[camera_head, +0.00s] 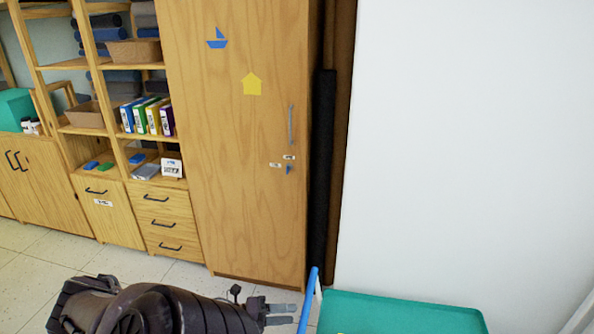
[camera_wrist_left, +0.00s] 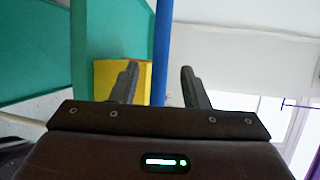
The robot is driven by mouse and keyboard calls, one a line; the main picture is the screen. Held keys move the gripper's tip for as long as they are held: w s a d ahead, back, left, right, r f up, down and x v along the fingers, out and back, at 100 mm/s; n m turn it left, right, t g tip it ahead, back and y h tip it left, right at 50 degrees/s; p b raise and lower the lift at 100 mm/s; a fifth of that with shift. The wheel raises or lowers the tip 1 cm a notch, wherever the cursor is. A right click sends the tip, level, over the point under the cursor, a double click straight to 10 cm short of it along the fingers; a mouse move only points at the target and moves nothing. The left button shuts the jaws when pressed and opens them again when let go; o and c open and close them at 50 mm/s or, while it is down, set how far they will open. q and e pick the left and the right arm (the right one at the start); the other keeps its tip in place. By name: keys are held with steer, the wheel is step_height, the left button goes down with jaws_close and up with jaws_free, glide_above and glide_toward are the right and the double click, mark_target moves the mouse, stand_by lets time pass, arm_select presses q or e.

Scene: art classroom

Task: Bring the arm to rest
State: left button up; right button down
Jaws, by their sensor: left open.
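My left arm comes in along the bottom of the head view. Its gripper (camera_head: 283,314) points right, with its two grey fingers apart and nothing visible held. In the left wrist view the fingers (camera_wrist_left: 160,80) stand apart with a clear gap. A thin blue pole (camera_head: 307,300) is just beyond the fingertips in the head view. In the left wrist view the pole (camera_wrist_left: 162,45) shows upright behind the gap; I cannot tell whether the fingers touch it. My right gripper is not in view.
A teal top (camera_head: 400,314) lies right of the pole. A tall wooden cabinet (camera_head: 240,150) and shelves with coloured binders (camera_head: 147,115) stand behind. A dark roll (camera_head: 323,180) leans by the white panel (camera_head: 465,140). Floor (camera_head: 30,270) at left is clear.

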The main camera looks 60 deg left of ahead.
arm_select(q)
steer(key=s+d+f+n+g+y, duration=0.1)
steer(key=s+f+n+g+y, duration=0.2)
steer(key=f, duration=0.4)
steer(key=s+d+f+n+g+y, duration=0.1)
steer(key=s+f+n+y, duration=0.15)
steer(key=f+n, duration=0.45)
steer(key=s+d+f+n+g+y, duration=0.1)
steer(key=s+f+n+g+y, duration=0.15)
steer(key=f, duration=0.55)
steer(key=s+d+f+n+g+h, duration=0.1)
steer(key=s+d+f+n+g, duration=0.1)
steer(key=d, duration=0.6)
steer(key=s+d+f+n+g+h, duration=0.1)
steer(key=s+d+f+n+g, duration=0.2)
steer(key=d+f, duration=0.4)
steer(key=s+d+f+n+g+h, duration=0.1)
steer(key=s+d+f, duration=0.4)
steer(key=d, duration=0.5)
steer(key=shift+d+n+g, duration=0.15)
steer(key=shift+n+g, duration=0.6)
steer(key=shift+g, duration=0.1)
steer(key=shift+f, duration=0.15)
steer(key=shift+c, duration=0.4)
steer(key=shift+s, duration=0.15)
